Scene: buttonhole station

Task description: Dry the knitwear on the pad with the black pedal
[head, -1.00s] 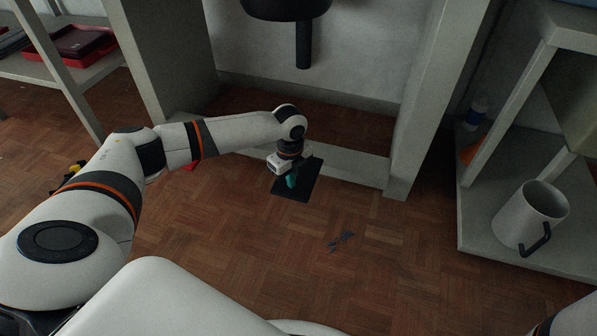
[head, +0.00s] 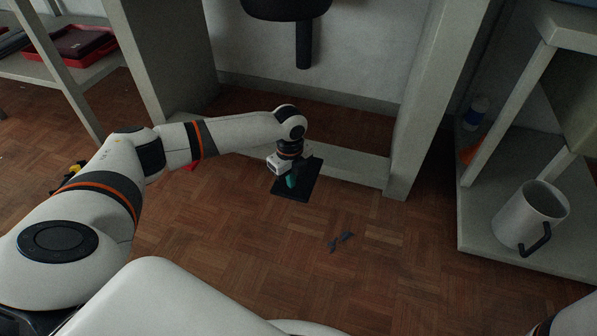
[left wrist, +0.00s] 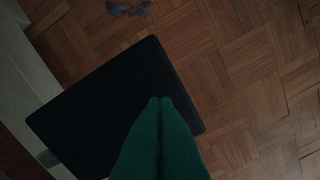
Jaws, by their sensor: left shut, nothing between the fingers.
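The black pedal (head: 313,183) is a flat dark plate on the wooden floor, in front of a pale low crossbar. In the left wrist view the plate (left wrist: 90,110) fills much of the left and middle. My left gripper (head: 291,184), with green fingers, points down over the plate's left part. Its fingertips (left wrist: 160,101) are together with nothing between them and lie over the plate in the wrist view. I cannot tell whether they touch it. No knitwear or pad for it shows. My right gripper is not in view.
Small grey-blue pieces (head: 341,240) lie on the floor in front of the plate. A white mug (head: 528,215) stands on the low right shelf. Pale uprights flank the plate, and a black fixture (head: 287,8) hangs above. Floor in front is mostly clear.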

